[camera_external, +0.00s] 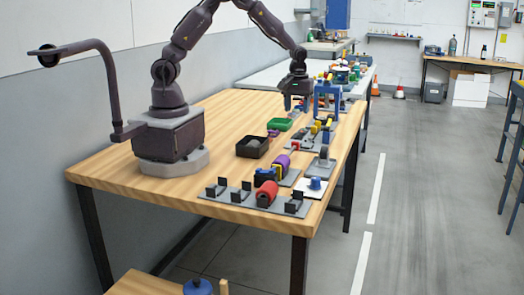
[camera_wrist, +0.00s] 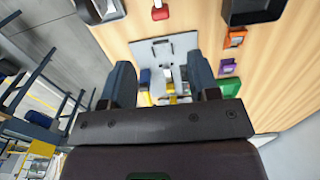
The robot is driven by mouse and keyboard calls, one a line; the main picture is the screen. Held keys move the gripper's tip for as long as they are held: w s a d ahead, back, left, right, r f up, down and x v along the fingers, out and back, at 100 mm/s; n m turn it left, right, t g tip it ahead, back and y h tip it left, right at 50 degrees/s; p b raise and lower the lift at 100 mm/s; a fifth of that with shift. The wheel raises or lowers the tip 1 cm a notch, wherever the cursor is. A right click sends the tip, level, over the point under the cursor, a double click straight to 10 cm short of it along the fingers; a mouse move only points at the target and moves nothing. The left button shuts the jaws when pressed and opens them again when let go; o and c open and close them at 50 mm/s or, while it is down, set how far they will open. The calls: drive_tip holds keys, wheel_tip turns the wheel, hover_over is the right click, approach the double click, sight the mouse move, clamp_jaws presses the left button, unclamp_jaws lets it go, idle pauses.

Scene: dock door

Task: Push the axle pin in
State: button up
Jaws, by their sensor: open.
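My gripper (camera_external: 297,102) is above the far right part of the wooden table, pointing down, with its jaws apart. In the wrist view its two dark fingers (camera_wrist: 160,84) stand apart with a grey base plate (camera_wrist: 183,43) beyond and between them. Grey upright parts (camera_wrist: 177,78), a small blue block (camera_wrist: 145,76) and a yellow piece (camera_wrist: 173,99) show in the gap. I cannot tell which of these is the axle pin. Nothing is visibly held. The lower part of the fixture is hidden by my gripper body.
A blue arch frame (camera_external: 328,88) stands close right of my gripper. A red roller (camera_external: 267,194) and a white plate with a blue knob (camera_external: 315,183) are near the front edge. The table's left-centre is clear.

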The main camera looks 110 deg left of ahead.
sight(296, 143)
wheel_tip(296, 143, down, 13)
idle(0.5)
